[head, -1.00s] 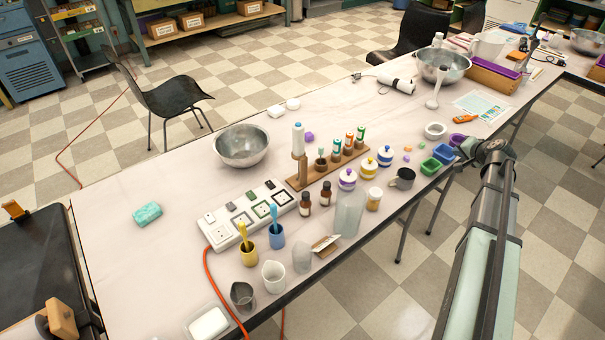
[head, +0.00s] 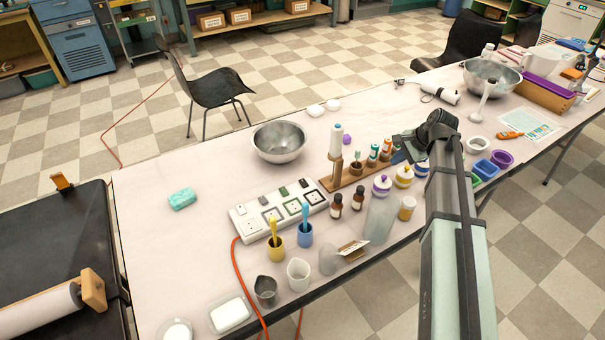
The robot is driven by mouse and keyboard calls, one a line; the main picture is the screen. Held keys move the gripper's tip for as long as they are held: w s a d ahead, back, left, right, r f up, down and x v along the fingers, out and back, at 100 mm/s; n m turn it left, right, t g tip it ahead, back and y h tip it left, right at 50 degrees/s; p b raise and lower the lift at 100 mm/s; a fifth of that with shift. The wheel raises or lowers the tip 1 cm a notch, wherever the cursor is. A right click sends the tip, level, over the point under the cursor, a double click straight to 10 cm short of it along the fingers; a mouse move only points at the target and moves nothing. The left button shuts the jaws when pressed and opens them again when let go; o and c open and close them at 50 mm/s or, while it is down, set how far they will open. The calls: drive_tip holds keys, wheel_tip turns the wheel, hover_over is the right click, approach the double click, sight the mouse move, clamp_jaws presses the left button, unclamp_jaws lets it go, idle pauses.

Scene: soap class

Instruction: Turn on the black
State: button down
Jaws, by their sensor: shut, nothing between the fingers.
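A white power strip (head: 243,229) lies on the table, left of the wooden rack. It has a row of sockets, some with dark or green frames, and a row of small switches along its far side. One dark switch (head: 303,183) is near the right end and another dark one (head: 264,199) is further left. Which is black, and how each is set, is too small to tell. My gripper (head: 401,150) is shut and empty over the table, right of the power strip and near the rack's right end. My wrist partly hides it.
A wooden rack (head: 341,183) with several bottles, brown bottles (head: 336,206), a clear bottle (head: 380,220) and cups with a yellow (head: 276,249) and a blue (head: 305,236) one crowd around the strip. A steel bowl (head: 279,142) stands behind it. The table left of it is mostly clear.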

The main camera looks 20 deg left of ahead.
drive_tip(key=s+a+g+h, duration=0.1)
drive_tip(key=s+a, duration=0.4)
drive_tip(key=a, duration=0.1)
drive_tip(key=s+a+n+g, duration=0.1)
drive_tip(key=s+a, duration=0.3)
drive_tip(key=a, duration=0.2)
drive_tip(key=s+a+n+g+h, duration=0.1)
drive_tip(key=s+a+g, duration=0.1)
drive_tip(key=s+a, duration=0.3)
drive_tip(key=shift+s+a+f+h, duration=0.2)
drive_tip(key=shift+s+a+h, duration=0.1)
drive_tip(key=shift+a, duration=0.4)
drive_tip(key=a+r, duration=0.2)
drive_tip(key=a, duration=0.2)
wheel_tip(320, 180, up, 7)
drive_tip(key=t+h, duration=0.1)
drive_tip(key=t, duration=0.1)
hover_over(302, 180)
drive_tip(key=s+d, duration=0.1)
drive_tip(key=shift+s+d+r+m, duration=0.1)
drive_tip(key=shift+s+d+m, duration=0.1)
drive_tip(key=shift+m, duration=0.2)
drive_tip(key=f, duration=0.9)
drive_tip(key=w+a+f, duration=0.1)
drive_tip(key=f, duration=0.4)
drive_tip(key=shift+w+a, duration=0.1)
drive_tip(key=shift+f, duration=0.15)
